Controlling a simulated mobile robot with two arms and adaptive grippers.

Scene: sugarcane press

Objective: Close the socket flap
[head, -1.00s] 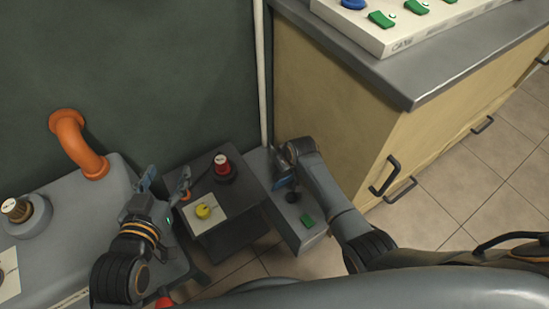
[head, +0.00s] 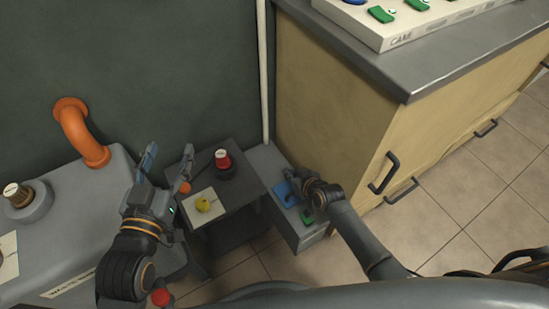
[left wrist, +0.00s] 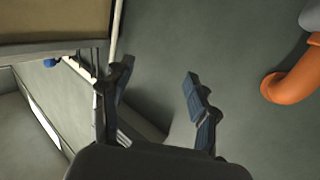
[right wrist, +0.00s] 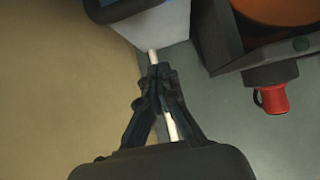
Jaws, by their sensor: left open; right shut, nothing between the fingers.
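A small blue flap (head: 286,193) shows on top of the low grey socket box (head: 270,168). It looks laid down over the spot of the dark socket, but my right gripper partly hides it and I cannot tell if it is fully flat. My right gripper (head: 303,180) is shut and empty, right beside the flap; I cannot tell whether it touches. In the right wrist view its closed fingertips (right wrist: 160,70) point toward a pale box.
A green switch (head: 308,217) sits in front of the flap. The wooden cabinet (head: 345,120) is close on the right. An orange pipe (head: 80,132) rises at left.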

